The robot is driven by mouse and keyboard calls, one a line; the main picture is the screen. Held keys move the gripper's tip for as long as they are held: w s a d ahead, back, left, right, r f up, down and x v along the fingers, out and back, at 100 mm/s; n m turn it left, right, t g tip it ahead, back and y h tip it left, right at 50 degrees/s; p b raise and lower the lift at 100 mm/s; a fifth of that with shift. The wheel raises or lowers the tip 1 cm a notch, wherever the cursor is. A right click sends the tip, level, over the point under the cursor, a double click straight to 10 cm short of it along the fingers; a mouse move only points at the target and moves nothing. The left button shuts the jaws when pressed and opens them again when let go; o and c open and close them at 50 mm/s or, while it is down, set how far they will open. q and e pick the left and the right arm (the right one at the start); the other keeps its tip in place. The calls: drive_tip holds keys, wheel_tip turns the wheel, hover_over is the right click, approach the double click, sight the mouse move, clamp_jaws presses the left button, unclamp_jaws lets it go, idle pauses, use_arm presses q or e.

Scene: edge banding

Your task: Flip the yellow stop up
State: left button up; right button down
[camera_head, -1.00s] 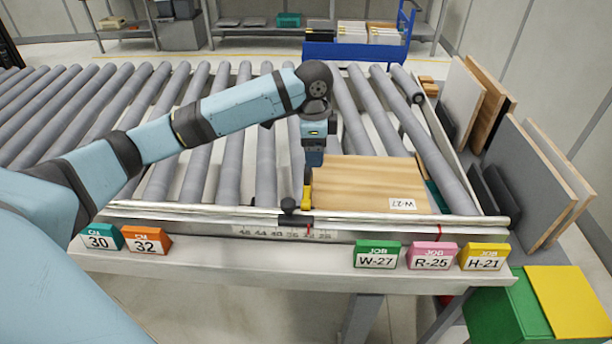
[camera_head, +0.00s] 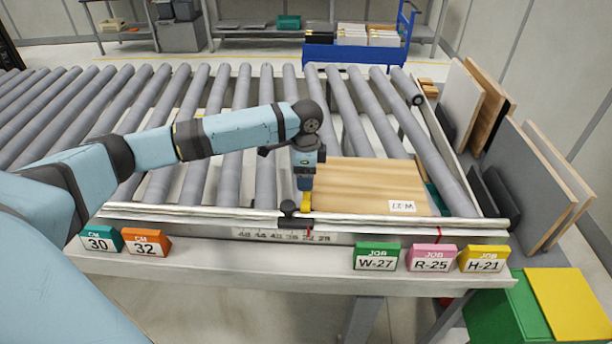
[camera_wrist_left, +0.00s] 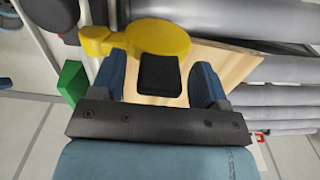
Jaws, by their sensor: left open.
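The yellow stop (camera_head: 305,202) is at the front rail, by the left front corner of the wooden board (camera_head: 365,185) labelled W-27. In the left wrist view the stop (camera_wrist_left: 155,38) is a flat yellow paddle with a rounded end and a smaller round end at left. My left gripper (camera_head: 304,185) points down just above the stop in the head view. In the wrist view its two blue fingers (camera_wrist_left: 157,72) are apart, with the paddle across their tips; I cannot tell whether they touch it. A dark square pad shows between the fingers. My right gripper is out of view.
The front rail (camera_head: 400,219) carries a black clamp (camera_head: 289,208) and a scale. Green (camera_head: 377,256), pink and yellow job blocks stand at the front right; teal and orange blocks (camera_head: 147,242) at the left. Grey rollers extend behind. Panels lean at the right.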

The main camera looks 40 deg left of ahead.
use_arm(q)
drive_tip(key=shift+f, duration=0.6)
clamp_jaws()
drive_tip(key=shift+r, duration=0.1)
